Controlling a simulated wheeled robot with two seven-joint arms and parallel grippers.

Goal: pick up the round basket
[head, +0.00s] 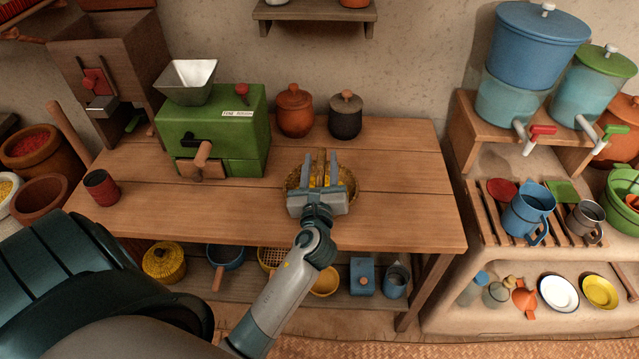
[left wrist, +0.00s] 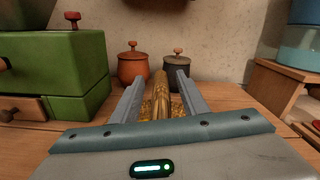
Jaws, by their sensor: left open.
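The round basket (head: 349,187) is woven and yellow-brown, and it sits on the wooden table right of the green mill. My left gripper (head: 322,166) is over the basket with its two fingers apart and pointing toward the back of the table. In the left wrist view, a golden woven part of the basket (left wrist: 160,98) shows between the two fingers. The gripper's body hides much of the basket in both views, and I cannot tell whether the fingers touch it. My right gripper is not in view.
A green mill (head: 230,135) stands left of the basket. An orange lidded jar (head: 295,112) and a dark lidded jar (head: 345,117) stand behind it. A red-brown cup (head: 101,188) is at the table's left. The table's right part (head: 415,190) is clear.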

